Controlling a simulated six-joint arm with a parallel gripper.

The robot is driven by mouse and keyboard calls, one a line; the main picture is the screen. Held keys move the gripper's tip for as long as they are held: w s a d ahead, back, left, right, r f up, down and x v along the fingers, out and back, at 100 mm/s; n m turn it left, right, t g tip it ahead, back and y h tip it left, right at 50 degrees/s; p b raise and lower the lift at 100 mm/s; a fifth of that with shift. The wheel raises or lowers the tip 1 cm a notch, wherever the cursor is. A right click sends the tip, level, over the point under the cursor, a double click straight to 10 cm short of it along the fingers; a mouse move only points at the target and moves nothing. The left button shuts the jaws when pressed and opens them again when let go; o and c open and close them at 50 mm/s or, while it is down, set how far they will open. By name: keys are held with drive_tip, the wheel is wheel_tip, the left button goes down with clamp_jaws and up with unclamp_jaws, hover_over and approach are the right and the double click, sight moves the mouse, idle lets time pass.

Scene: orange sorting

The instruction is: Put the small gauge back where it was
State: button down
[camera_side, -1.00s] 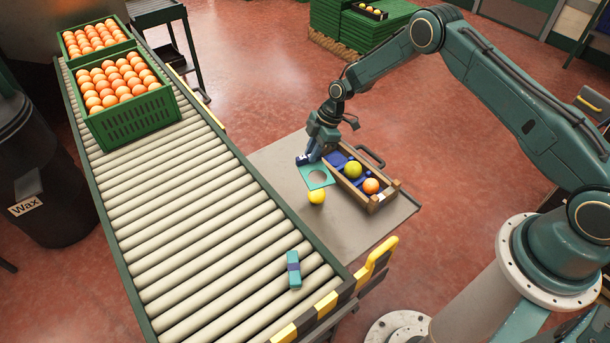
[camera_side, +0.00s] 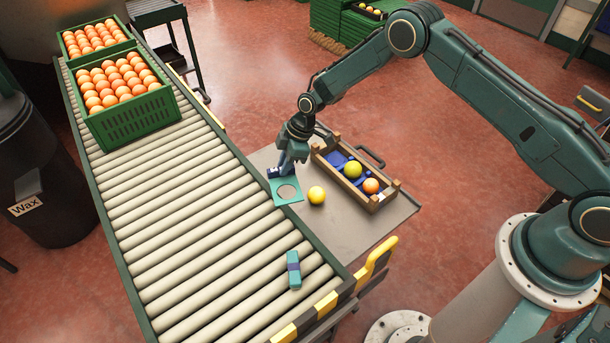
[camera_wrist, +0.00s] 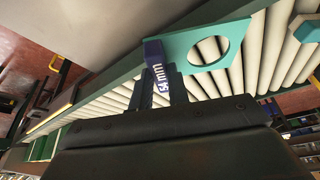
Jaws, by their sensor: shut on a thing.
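A gauge, a teal plate with a round hole (camera_side: 279,201), hangs from my gripper (camera_side: 284,168) by its dark blue handle. In the wrist view the handle (camera_wrist: 158,68) reads "54 mm" and sits between the fingers, with the teal plate (camera_wrist: 178,44) beyond it. My gripper is shut on it, over the left part of the grey table (camera_side: 345,236), near the conveyor. A wooden tray (camera_side: 383,205) with blue inserts stands to the right, holding a yellow-green fruit (camera_side: 352,170) and an orange one (camera_side: 371,186).
A yellow fruit (camera_side: 316,196) lies on the table, right of the gauge. The roller conveyor (camera_side: 190,220) runs along the left and bears a teal block with a purple band (camera_side: 294,277) and green crates of oranges (camera_side: 140,125). The table's front part is clear.

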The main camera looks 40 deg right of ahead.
drive_tip(key=s+a+r+m, duration=0.1)
drive_tip(key=s+a, duration=0.1)
drive_tip(key=a, duration=0.9)
drive_tip(key=shift+s+r+m+t, duration=0.25)
drive_tip(key=shift+s+m+t, duration=0.05)
drive_tip(key=shift+f, duration=0.15)
drive_tip(key=shift+f, duration=2.75)
drive_tip(key=shift+f, duration=0.75)
drive_tip(key=c, duration=0.9)
unclamp_jaws()
drive_tip(key=shift+o, duration=0.2)
drive_tip(key=shift+r, duration=0.15)
